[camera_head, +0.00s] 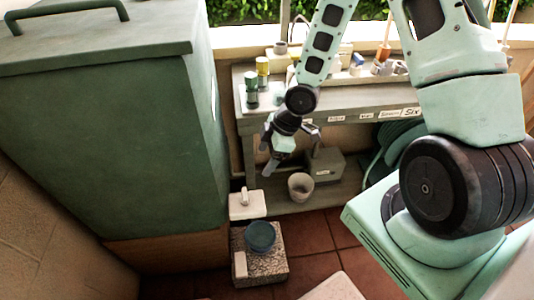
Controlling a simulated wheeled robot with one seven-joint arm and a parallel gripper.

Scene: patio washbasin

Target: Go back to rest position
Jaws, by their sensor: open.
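My gripper (276,166) hangs at the end of my mint-green arm, in the middle of the view. It points downward in front of the grey workbench (345,117) and is open, with nothing seen between its fingers. It is above and to the left of a small grey pot on the bench's lower shelf. My arm is folded up from the right side, and it hides part of the bench top.
A large green cabinet (105,130) fills the left. Below my gripper, a speckled block (273,272) carries a blue bowl (260,236), near a white box (247,205). The pot (301,186) stands on the lower shelf. Tiled floor (318,232) is bare nearby.

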